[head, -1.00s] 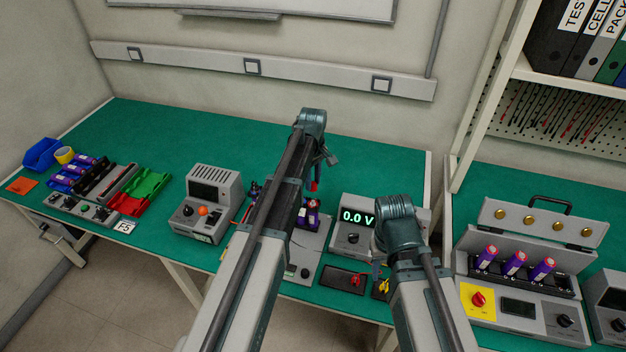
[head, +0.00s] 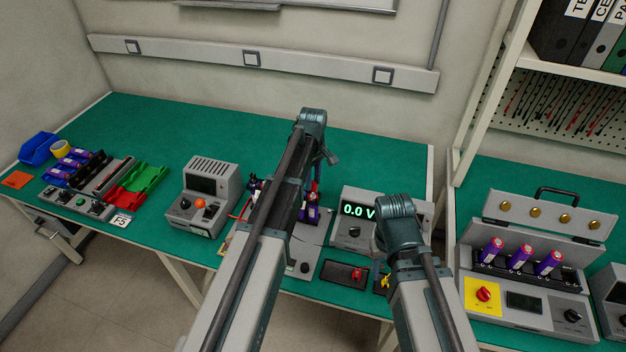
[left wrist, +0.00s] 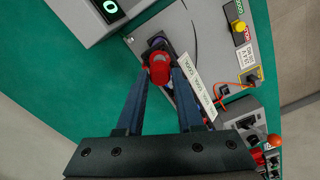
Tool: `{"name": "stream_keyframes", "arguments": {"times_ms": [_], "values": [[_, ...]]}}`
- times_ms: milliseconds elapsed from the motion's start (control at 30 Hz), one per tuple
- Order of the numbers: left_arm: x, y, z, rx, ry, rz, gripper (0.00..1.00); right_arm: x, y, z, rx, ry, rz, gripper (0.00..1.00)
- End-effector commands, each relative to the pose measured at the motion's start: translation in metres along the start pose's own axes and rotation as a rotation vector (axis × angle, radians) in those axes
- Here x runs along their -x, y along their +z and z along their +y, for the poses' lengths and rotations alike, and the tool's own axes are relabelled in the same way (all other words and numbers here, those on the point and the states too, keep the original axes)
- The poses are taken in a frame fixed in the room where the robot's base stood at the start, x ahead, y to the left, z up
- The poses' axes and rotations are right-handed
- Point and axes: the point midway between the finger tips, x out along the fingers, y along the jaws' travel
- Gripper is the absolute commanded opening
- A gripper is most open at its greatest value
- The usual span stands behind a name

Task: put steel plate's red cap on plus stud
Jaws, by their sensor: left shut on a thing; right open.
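My left gripper (left wrist: 158,66) is shut on a red cap (left wrist: 158,70) in the left wrist view. In the head view the cap (head: 313,197) shows as a small red spot beside my left forearm, just above a purple cell. Behind the cap in the left wrist view is a dark round part (left wrist: 155,42) on the grey fixture (left wrist: 178,25). I cannot tell whether the cap touches it, and the plus stud is not clearly visible. My right gripper (head: 379,268) hangs low near a dark plate (head: 340,273) and is open; its fingertips are partly hidden.
A meter reading 0.0 V (head: 358,211) stands right of the left gripper. A small red piece (head: 357,273) and a yellow piece (head: 385,282) lie by the dark plate. A grey box with an orange knob (head: 201,203) stands left. The back of the green bench is clear.

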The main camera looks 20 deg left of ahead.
Motion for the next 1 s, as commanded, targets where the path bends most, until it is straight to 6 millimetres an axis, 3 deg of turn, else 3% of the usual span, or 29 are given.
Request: {"name": "stream_keyframes", "arguments": {"times_ms": [567,1000], "values": [[-0.004,0.0,0.0,0.0,0.0,0.0,0.0,-0.004,0.0,0.0,0.0,0.0,0.0,0.5],[-0.03,0.0,0.001,0.0,0.0,0.0,0.0,-0.03,-0.002,-0.003,0.0,0.0,0.0,0.5]]}}
